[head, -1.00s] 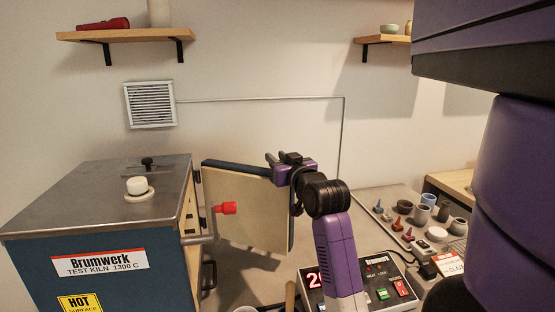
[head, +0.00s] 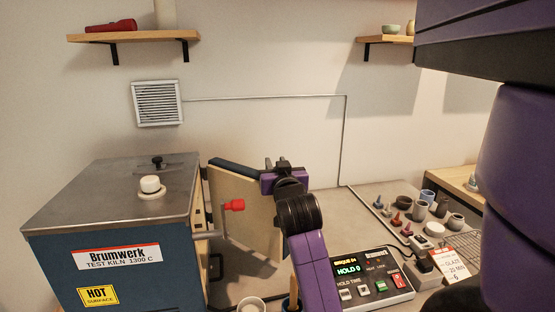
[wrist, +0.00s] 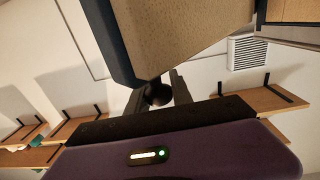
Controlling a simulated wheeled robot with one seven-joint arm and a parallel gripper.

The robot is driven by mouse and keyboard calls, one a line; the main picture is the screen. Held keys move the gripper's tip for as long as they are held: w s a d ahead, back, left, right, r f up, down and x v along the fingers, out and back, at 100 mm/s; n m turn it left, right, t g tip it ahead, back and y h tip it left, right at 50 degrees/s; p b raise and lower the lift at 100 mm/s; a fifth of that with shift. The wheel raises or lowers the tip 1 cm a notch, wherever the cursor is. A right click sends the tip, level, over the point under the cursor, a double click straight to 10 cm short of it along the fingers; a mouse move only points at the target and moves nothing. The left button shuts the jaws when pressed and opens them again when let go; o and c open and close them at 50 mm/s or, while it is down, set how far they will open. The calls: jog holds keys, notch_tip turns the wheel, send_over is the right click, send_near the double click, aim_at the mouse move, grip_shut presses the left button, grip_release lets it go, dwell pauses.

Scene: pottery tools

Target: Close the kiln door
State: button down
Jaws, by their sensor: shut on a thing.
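The kiln (head: 130,235) is a blue box with a grey metal top, at the left in the head view. Its door (head: 245,205) stands open at its right side, cream inner face showing and blue along the top edge. The door also fills the top of the wrist view (wrist: 195,35). A latch lever with a red grip (head: 235,205) sticks out from the kiln. The kiln's inside is hidden.
A control box (head: 372,275) with a lit display lies on the table, right of my arm. Several small pots and cones (head: 420,212) stand farther right. A cup (head: 251,304) is at the bottom edge. Wall shelves (head: 135,36) hang high behind.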

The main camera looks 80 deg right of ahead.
jog(key=a, duration=0.1)
jog(key=w+a+m+g, duration=0.1)
jog(key=shift+a+f+h, duration=0.15)
jog(key=shift+a+h, duration=0.15)
jog(key=shift+a, duration=0.05)
jog(key=shift+a+m+g, duration=0.3)
jog(key=shift+a+g, duration=0.2)
jog(key=shift+g, duration=0.2)
jog(key=c, duration=1.1)
grip_release()
jog(key=shift+c, duration=0.2)
jog(key=shift+s, duration=0.1)
notch_tip(320, 180, up, 20)
jog(key=shift+c, duration=0.5)
